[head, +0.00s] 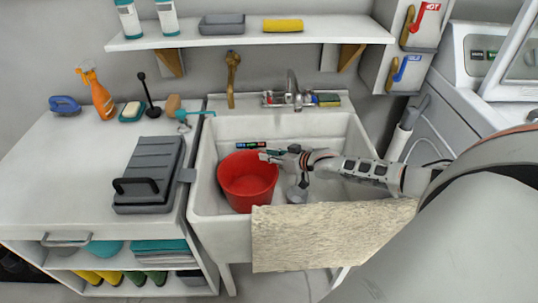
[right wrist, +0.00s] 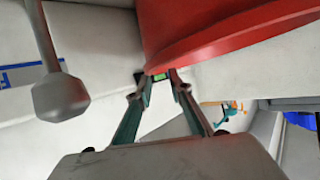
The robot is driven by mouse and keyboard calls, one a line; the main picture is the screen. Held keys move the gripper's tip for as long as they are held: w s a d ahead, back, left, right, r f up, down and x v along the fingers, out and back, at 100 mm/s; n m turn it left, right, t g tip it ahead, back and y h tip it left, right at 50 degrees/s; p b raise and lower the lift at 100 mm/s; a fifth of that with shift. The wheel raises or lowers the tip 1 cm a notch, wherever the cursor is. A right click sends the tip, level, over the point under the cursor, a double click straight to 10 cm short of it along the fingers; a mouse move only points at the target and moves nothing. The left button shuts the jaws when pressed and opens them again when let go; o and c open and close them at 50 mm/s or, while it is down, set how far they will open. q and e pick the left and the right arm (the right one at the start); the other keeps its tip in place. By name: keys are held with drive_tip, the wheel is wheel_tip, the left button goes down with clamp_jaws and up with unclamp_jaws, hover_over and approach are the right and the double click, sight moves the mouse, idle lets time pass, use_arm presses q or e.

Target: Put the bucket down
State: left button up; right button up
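The red bucket (head: 248,182) is in the left part of the white sink, its open top facing up. I cannot tell whether its base touches the sink bottom. My right gripper (head: 270,155) reaches in from the right to the bucket's far right rim. In the right wrist view the fingers (right wrist: 160,76) come close together at the edge of the bucket (right wrist: 225,30) and appear shut on its rim. The exact contact is partly hidden. My left gripper is not in view.
The sink (head: 203,180) has a faucet (head: 292,90) behind and a pale cloth (head: 330,238) over its front edge. A grey knob on a rod (right wrist: 60,97) hangs near my right gripper. A grey case (head: 150,170) stands on the left counter (head: 70,170).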

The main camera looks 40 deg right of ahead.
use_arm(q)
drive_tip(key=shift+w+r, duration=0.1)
use_arm(e)
drive_tip(key=shift+r, duration=0.15)
drive_tip(key=shift+r, duration=0.35)
drive_tip(key=p+v, duration=0.1)
drive_tip(key=v, duration=0.2)
drive_tip(key=shift+w+r+p, duration=0.1)
drive_tip(key=shift+r+p, duration=0.1)
drive_tip(key=shift+p, duration=0.15)
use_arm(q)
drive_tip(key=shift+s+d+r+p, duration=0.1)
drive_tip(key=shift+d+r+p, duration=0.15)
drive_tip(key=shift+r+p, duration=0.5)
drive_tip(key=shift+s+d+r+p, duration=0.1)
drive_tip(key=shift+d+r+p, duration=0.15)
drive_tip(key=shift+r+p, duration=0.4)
use_arm(e)
drive_tip(key=v, duration=0.9)
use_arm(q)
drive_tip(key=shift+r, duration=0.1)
use_arm(e)
drive_tip(key=shift+f, duration=0.1)
